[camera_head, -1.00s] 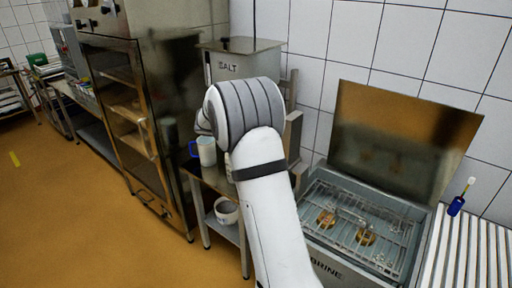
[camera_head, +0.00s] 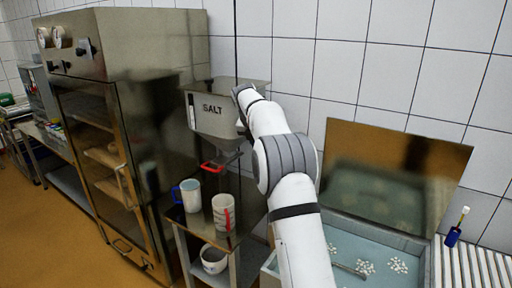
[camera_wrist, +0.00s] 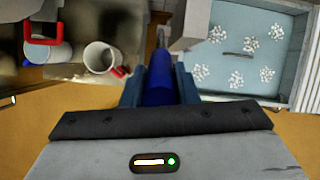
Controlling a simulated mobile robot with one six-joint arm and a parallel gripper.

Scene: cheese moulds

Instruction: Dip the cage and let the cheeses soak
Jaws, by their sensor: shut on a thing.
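The brine tank (camera_head: 432,248) stands at the lower right with its lid (camera_head: 400,170) open against the wall. Its liquid (camera_head: 390,245) is pale blue, and several clusters of white dots (camera_head: 398,264) show on it; they also show in the wrist view (camera_wrist: 237,78). A thin grey bar (camera_head: 350,269) shows among them. The rest of the cage and the cheeses cannot be seen. My gripper (camera_wrist: 158,75) is shut on a blue handle (camera_wrist: 157,87) with a dark rod beyond it, left of the tank. In the head view my arm hides the fingers.
A salt hopper (camera_head: 208,112) hangs on the wall. Below it, a mug with a blue handle (camera_head: 188,196) and a mug with a red handle (camera_head: 222,212) stand on a small table. A blue brush (camera_head: 455,232) is right of the tank. A tall cabinet (camera_head: 95,130) is at left.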

